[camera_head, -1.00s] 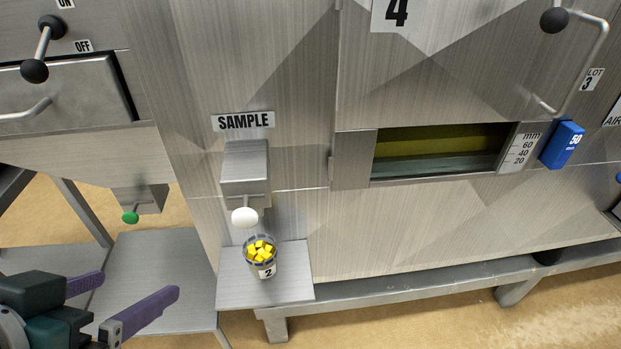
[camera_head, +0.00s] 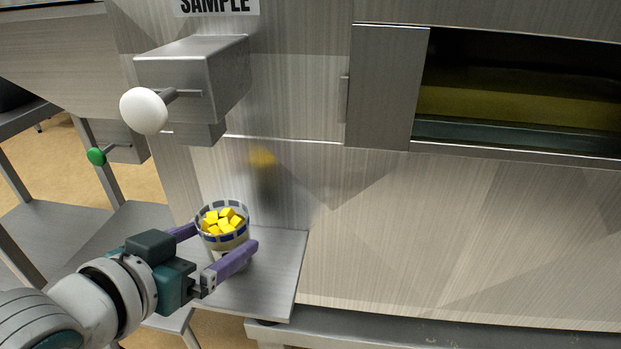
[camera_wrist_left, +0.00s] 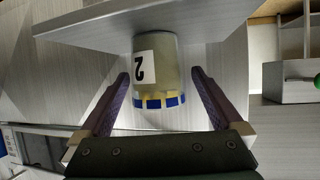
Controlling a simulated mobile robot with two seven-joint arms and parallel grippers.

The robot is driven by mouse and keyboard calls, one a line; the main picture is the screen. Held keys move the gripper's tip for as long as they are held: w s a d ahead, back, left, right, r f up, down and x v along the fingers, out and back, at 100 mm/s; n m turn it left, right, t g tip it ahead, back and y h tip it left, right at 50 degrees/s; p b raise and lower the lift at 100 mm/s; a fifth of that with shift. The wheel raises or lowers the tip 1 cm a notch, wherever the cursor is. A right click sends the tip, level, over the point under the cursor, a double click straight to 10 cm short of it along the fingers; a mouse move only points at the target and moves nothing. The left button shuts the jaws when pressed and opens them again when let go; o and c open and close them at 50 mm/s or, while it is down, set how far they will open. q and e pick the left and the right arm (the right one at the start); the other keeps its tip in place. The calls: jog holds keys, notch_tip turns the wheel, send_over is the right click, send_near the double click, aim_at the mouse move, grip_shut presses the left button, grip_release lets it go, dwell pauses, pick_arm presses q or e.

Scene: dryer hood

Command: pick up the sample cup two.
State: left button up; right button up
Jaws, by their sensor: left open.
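Sample cup two (camera_head: 222,226) is a clear cup with yellow cubes in it. It stands on the small metal shelf (camera_head: 275,270) under the sample spout. In the left wrist view the cup (camera_wrist_left: 158,80) shows its white "2" label and a blue-and-white band at its rim. My left gripper (camera_head: 222,238) is open, with one purple finger on each side of the cup. In the left wrist view the fingers (camera_wrist_left: 158,82) flank the cup, with a visible gap on both sides. The right gripper is not in view.
The sample spout (camera_head: 195,75) with a white knob (camera_head: 144,111) juts out above and left of the cup. The machine's metal wall (camera_head: 400,220) stands close behind the shelf. A green knob (camera_head: 96,156) is at the left.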

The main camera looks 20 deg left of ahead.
pick_arm(q)
jog(key=b+x, duration=0.2)
jog(key=x, duration=0.3)
jog(key=shift+w+d, duration=0.15)
jog(key=shift+w, duration=0.25)
jog(key=shift+r, duration=0.1)
jog(key=c, duration=1.3)
jog(key=shift+c, duration=0.5)
jog(key=shift+s+r, duration=0.1)
